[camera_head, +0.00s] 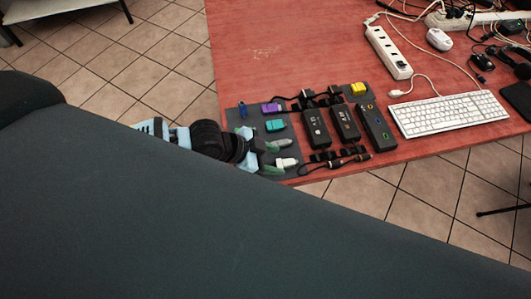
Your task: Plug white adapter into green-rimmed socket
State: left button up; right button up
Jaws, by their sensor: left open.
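The white adapter (286,163) lies at the near left edge of the grey mat, close to the fingertips of my left gripper (277,158). My left gripper is open, low over the mat's left edge, with its green-tipped fingers pointing right. I cannot tell whether the adapter is between the fingers or just past them. A black socket block (376,128) with small coloured rims stands at the right end of the mat; the green-rimmed socket (386,135) seems to be the one at its near end. My right gripper is not in view.
Teal (275,125), purple (271,108) and yellow (358,89) adapters lie on the mat. Two black bricks (316,129) with cables stand between adapter and socket block. The table's far left is clear.

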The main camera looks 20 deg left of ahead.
pick_arm(q)
jog(key=shift+b+x, duration=0.3)
jog(key=shift+x, duration=1.05)
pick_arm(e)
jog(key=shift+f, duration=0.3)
